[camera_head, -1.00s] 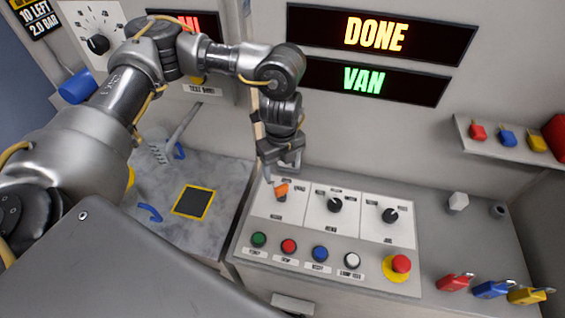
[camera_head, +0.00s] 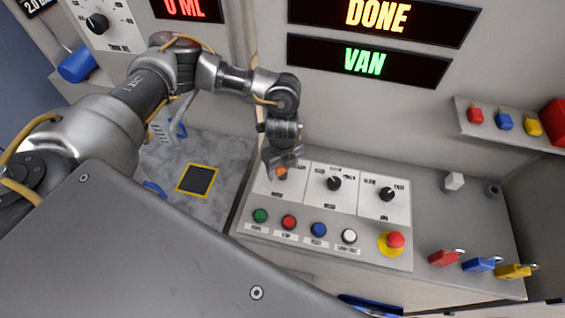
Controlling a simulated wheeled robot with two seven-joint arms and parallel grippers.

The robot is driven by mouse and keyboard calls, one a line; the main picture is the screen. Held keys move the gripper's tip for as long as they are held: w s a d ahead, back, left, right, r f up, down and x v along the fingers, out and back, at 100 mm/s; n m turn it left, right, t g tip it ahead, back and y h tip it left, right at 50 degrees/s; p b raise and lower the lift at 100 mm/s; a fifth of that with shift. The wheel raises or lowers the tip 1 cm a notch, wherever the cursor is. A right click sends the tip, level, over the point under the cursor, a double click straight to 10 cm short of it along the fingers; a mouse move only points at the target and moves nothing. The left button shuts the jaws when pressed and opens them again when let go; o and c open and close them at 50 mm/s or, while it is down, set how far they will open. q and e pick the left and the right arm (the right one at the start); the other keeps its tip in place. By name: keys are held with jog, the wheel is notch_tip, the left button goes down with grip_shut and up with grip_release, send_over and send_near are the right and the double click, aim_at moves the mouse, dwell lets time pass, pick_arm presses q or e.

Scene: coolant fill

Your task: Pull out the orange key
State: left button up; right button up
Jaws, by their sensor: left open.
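The orange key (camera_head: 282,171) sits in the leftmost switch panel of the sloped control console (camera_head: 330,241). Only a small part of it shows. My left gripper (camera_head: 281,170) points down right over the key, with its fingers open and hiding much of it. I cannot tell whether the fingers touch the key. My right gripper is not in view.
Two black knobs (camera_head: 334,183) and (camera_head: 387,194) are right of the key. Below are several push buttons and a red emergency stop (camera_head: 396,240). Padlocks (camera_head: 446,257) lie at the right. Displays above read DONE (camera_head: 377,16) and VAN (camera_head: 365,60).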

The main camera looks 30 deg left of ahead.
pick_arm(q)
jog(key=c, duration=1)
jog(key=shift+o, duration=1.4)
jog(key=shift+c, duration=1.2)
jog(key=shift+r, duration=0.25)
jog(key=shift+r+p, duration=0.15)
jog(key=shift+p, duration=0.25)
jog(key=shift+r+p, duration=1.25)
jog(key=shift+r, duration=0.05)
jog(key=shift+r+p, duration=0.3)
jog(key=shift+r, duration=0.75)
